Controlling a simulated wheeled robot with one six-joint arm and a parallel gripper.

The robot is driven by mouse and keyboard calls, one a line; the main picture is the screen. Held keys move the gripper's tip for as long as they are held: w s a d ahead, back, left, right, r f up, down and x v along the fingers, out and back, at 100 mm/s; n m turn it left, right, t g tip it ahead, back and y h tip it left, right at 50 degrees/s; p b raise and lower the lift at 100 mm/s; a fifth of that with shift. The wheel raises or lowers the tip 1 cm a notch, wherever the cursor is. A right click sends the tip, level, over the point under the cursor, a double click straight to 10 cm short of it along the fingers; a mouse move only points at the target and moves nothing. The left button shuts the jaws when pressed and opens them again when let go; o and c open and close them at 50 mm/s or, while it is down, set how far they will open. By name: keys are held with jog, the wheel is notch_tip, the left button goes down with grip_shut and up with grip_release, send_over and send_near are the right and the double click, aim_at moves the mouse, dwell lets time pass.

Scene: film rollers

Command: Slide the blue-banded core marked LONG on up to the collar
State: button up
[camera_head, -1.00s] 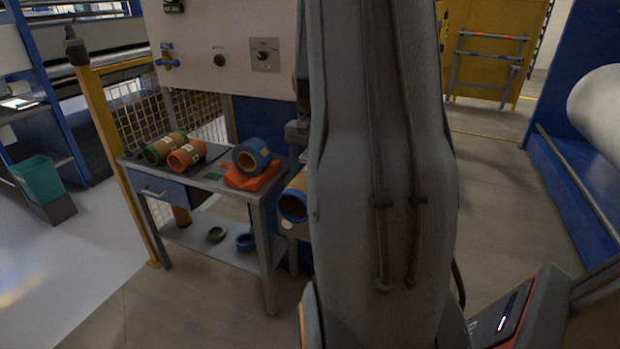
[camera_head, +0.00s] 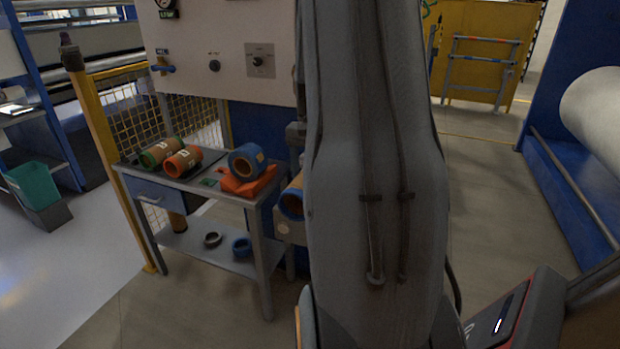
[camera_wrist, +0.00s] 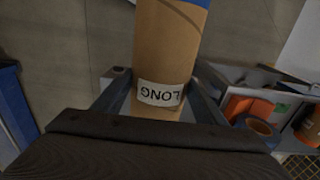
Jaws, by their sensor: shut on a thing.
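The long brown core (camera_wrist: 165,45) with a blue band and an upside-down LONG label fills the middle of the wrist view. My gripper (camera_wrist: 160,88) is shut on it, with one finger on each side near the label. The core's far end runs out of the top of that view. In the head view a blue-ended core (camera_head: 291,204) pokes out left of my arm, which hides the rest of it. My gripper is hidden there too. I cannot make out the collar or the shaft in either view.
A grey table (camera_head: 200,186) stands left of my arm. On it are a green-banded core (camera_head: 161,152), an orange-banded core (camera_head: 184,161), and a short blue core (camera_head: 246,161) on an orange cradle (camera_head: 248,186). Rings lie on its lower shelf. A yellow post (camera_head: 105,150) stands beside it.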

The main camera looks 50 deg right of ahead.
jog(key=shift+w+d, duration=0.4)
jog(key=shift+d, duration=0.55)
jog(key=shift+w+d+p, duration=0.2)
jog(key=shift+w+d, duration=0.15)
jog(key=shift+d, duration=0.4)
jog(key=shift+w+d+p, duration=0.15)
jog(key=shift+w+d, duration=0.15)
jog(key=shift+d, duration=0.55)
jog(key=shift+w+d, duration=0.35)
jog(key=shift+d, duration=0.45)
jog(key=shift+w+d, duration=0.3)
jog(key=shift+d, duration=0.45)
jog(key=shift+w+d, duration=0.3)
jog(key=shift+d, duration=0.4)
jog(key=shift+w+d, duration=0.2)
jog(key=shift+d, duration=0.25)
jog(key=shift+w+d, duration=0.2)
jog(key=shift+d, duration=0.35)
